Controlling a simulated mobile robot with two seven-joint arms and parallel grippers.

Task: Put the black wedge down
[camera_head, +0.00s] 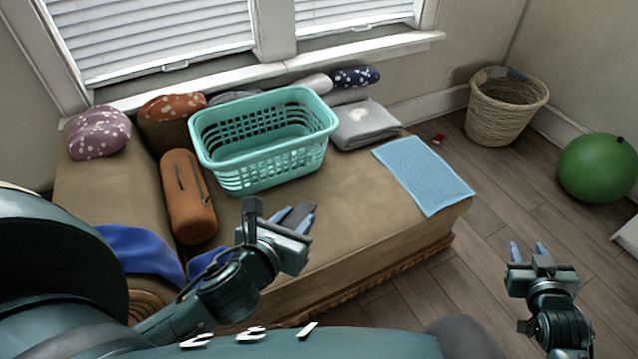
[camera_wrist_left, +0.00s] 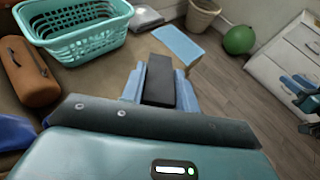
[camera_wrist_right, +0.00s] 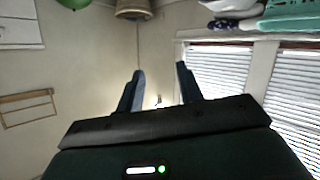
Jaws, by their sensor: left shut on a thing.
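The black wedge (camera_wrist_left: 159,82) is a dark, flat-faced block between the blue fingers of my left gripper (camera_wrist_left: 160,84). In the head view the wedge (camera_head: 296,214) shows as a dark grey piece in my left gripper (camera_head: 294,220), in front of the brown couch seat. My left gripper is shut on it; whether the wedge touches the couch cannot be told. My right gripper (camera_head: 528,250) is at the right over the wooden floor, its two blue fingers apart and empty. The right wrist view also shows its fingers (camera_wrist_right: 158,88) spread with nothing between them.
The brown couch (camera_head: 330,205) holds a teal basket (camera_head: 262,178), an orange bolster (camera_head: 188,200), folded grey cloth (camera_head: 362,125) and a light blue mat (camera_head: 424,175). Couch seat between basket and mat is bare. A wicker basket (camera_head: 502,112) and green ball (camera_head: 597,167) stand on the floor.

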